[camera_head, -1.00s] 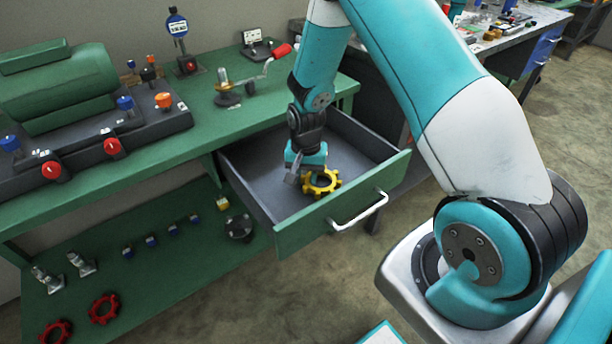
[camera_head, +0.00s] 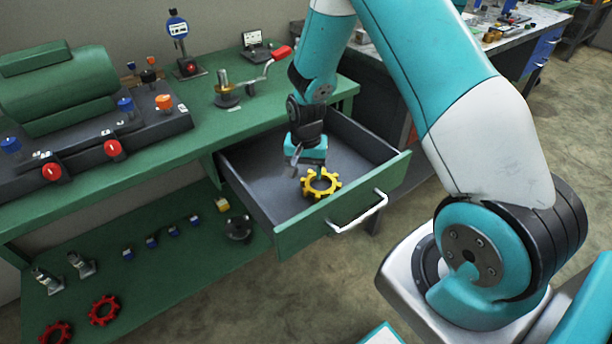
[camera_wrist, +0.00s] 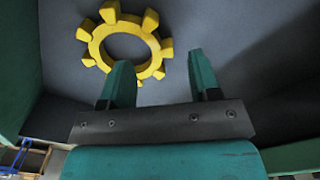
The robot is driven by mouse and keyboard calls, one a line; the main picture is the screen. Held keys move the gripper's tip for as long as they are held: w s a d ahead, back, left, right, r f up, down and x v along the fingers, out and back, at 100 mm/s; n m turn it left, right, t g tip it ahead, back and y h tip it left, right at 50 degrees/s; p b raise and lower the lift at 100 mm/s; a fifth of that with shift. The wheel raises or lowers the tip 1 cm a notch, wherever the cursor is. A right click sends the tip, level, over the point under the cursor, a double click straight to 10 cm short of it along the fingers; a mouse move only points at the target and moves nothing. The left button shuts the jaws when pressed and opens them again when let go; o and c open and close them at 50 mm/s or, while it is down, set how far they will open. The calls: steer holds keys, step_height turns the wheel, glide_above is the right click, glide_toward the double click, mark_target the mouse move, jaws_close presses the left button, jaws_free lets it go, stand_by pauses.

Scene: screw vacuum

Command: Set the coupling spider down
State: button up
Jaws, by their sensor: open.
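The coupling spider is a yellow toothed ring (camera_head: 321,183). It lies flat in the open green drawer (camera_head: 285,239), near the drawer's front wall. In the wrist view the spider (camera_wrist: 97,42) is beyond my fingertips, at the top left of centre. My gripper (camera_head: 297,165) hangs over the drawer just behind the spider. In the wrist view my gripper (camera_wrist: 158,72) has its two green fingers apart, with nothing held between them. A clear gap between the fingers and the spider is hard to judge in the wrist view.
The drawer has a white handle (camera_head: 358,213) and bare grey floor around the spider. The green bench (camera_head: 200,135) carries a green motor (camera_head: 60,85) and a crank with a red grip (camera_head: 280,52). Red spiders (camera_head: 104,310) lie on the lower shelf.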

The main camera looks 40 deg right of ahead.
step_height(320, 180, up, 9)
steer(key=s+a+r+n+y, duration=0.2)
steer(key=s+a+r+n, duration=0.45)
steer(key=a+r, duration=0.45)
steer(key=s+a+r+n+y, duration=0.1)
steer(key=s+a+r+n, duration=0.2)
steer(key=s, duration=0.5)
steer(key=s+a+r+n+y, duration=0.1)
steer(key=s+a+r+n, duration=0.3)
steer(key=s, duration=0.5)
steer(key=shift+a+r+n, duration=0.2)
steer(key=shift+r+n, duration=0.3)
steer(key=shift+n, duration=0.65)
